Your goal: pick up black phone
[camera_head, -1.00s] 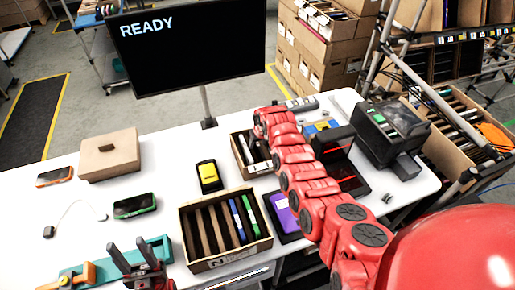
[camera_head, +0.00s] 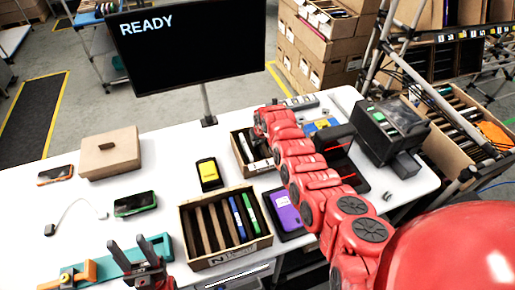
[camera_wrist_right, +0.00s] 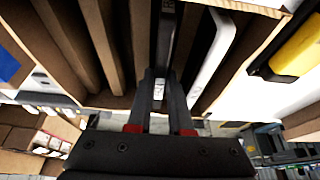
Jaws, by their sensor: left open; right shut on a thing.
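The black phone (camera_wrist_right: 167,35) stands on edge in a slot of the small far carton, seen in the right wrist view. My right gripper (camera_wrist_right: 163,88) is shut on it, with one finger on each side. A white phone (camera_wrist_right: 212,55) stands in the slot to its right. In the head view the far carton (camera_head: 239,152) is partly covered by my red right arm, which hides the right gripper and the black phone. My left gripper (camera_head: 140,250) is open and empty at the bottom left, over the table's near side.
A near carton (camera_head: 225,258) holds blue and green items between brown dividers. A purple phone (camera_head: 286,211), yellow-screen device (camera_head: 208,172), green-edged phone (camera_head: 135,204), orange-edged phone (camera_head: 55,174) and lidded brown box (camera_head: 110,153) lie around. A black machine (camera_head: 393,125) stands right.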

